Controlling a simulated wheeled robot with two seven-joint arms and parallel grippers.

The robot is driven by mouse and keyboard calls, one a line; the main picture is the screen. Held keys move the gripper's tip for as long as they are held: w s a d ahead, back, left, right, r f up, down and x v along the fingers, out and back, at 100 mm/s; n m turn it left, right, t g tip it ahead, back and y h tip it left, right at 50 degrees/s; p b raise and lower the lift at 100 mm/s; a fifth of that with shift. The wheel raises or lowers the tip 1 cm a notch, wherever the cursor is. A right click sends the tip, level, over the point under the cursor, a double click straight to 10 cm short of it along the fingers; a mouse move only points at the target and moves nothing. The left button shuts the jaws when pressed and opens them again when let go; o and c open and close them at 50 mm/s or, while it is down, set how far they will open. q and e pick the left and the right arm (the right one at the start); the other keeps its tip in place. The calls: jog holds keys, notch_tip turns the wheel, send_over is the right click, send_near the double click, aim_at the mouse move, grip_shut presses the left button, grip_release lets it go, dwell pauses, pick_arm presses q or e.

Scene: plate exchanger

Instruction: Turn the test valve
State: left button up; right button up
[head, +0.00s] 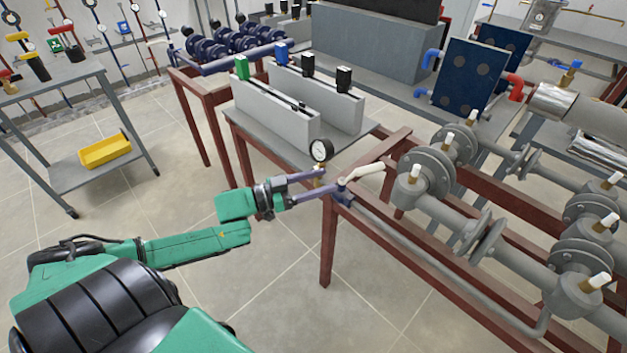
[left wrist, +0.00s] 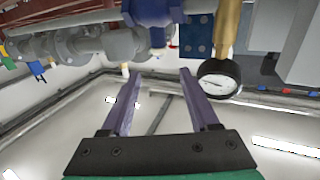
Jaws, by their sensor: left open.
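The test valve with its cream lever handle (head: 366,169) sits at the near left end of the thin grey pipe, on the red frame. A round pressure gauge (head: 320,150) stands just to its left on a brass fitting. My left gripper (head: 327,181) is open, its two purple fingers pointing right towards the valve. I cannot tell in the head view whether they touch it. In the left wrist view my left gripper (left wrist: 160,73) is empty between the fingers. The gauge (left wrist: 219,79) is beside the right fingertip, and a blue body (left wrist: 153,11) lies beyond the tips. My right gripper is not in view.
Large grey flanged pipes (head: 430,175) run along the red frame (head: 328,240) on the right. A grey bench (head: 245,125) with long grey blocks stands behind the gauge. A cart with a yellow bin (head: 105,150) is at left. The tiled floor in front is clear.

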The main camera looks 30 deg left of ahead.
pick_arm(q)
jog(key=shift+v, duration=0.8)
jog(key=shift+c, duration=0.3)
